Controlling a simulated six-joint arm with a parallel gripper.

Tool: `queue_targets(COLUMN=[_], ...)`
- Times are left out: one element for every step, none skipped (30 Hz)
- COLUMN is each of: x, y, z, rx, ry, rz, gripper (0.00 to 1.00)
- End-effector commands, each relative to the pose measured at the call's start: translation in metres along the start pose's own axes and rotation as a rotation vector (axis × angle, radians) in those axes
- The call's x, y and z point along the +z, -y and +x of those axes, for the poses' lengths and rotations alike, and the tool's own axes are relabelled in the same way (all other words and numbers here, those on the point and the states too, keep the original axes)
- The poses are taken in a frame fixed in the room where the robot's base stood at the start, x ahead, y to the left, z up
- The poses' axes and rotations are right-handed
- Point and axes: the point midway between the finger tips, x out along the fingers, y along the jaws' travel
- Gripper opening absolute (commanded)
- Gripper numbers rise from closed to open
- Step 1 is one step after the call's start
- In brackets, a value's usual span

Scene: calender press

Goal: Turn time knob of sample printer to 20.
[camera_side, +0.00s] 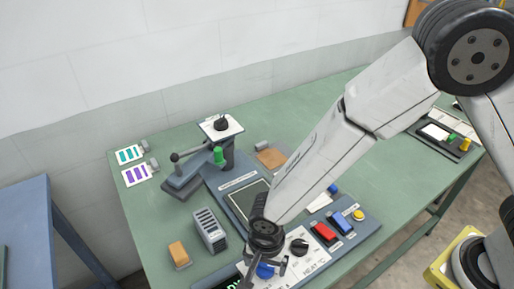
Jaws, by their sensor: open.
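The sample printer's grey-blue base (365,222) lies on the green table with a white control panel at its front. A blue knob (265,271) on the panel shows between the fingers of my gripper (263,267). My gripper points down and is open, with a finger on each side of the blue knob; I cannot tell if they touch it. A black knob (299,247) sits just right, beside a "HEAT °C" label. The blue knob's own label and pointer are hidden or too small to read.
Red (325,233) and blue (341,222) buttons and a yellow button (358,215) lie right of the knobs. A lever press (190,175), a slotted grey holder (210,230) and an orange block (179,252) stand left.

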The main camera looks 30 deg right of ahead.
Motion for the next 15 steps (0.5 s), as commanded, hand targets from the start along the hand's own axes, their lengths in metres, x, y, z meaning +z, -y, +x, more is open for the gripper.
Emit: queue_targets(x=[0.0, 0.0, 0.0, 0.0, 0.0, 0.0, 0.0, 0.0, 0.0, 0.0, 0.0, 0.0, 0.0, 0.0, 0.0], y=[0.0, 0.0001, 0.0001, 0.0001, 0.0001, 0.0002, 0.0002, 0.0001, 0.0001, 0.0001, 0.0001, 0.0001, 0.0001, 0.0001, 0.0001], z=[0.0013, 0.0017, 0.0019, 0.002, 0.002, 0.002, 0.0019, 0.0019, 0.0018, 0.0018, 0.0018, 0.0018, 0.0018, 0.0017, 0.0017], rx=[0.0, 0.0, -0.001, -0.001, -0.001, -0.001, -0.001, -0.001, -0.001, -0.001, -0.001, -0.001, 0.0, 0.0, -0.001], ry=[0.0, 0.0, 0.0, 0.0, 0.0, 0.0, 0.0, 0.0, 0.0, 0.0, 0.0, 0.0, 0.0, 0.0, 0.0], rz=[0.0, 0.0, 0.0, 0.0, 0.0, 0.0, 0.0, 0.0, 0.0, 0.0, 0.0, 0.0, 0.0, 0.0, 0.0], gripper=[0.95, 0.95, 0.95, 0.95, 0.95, 0.95, 0.95, 0.95, 0.95, 0.92, 0.82, 0.69, 0.6, 0.5, 0.38])
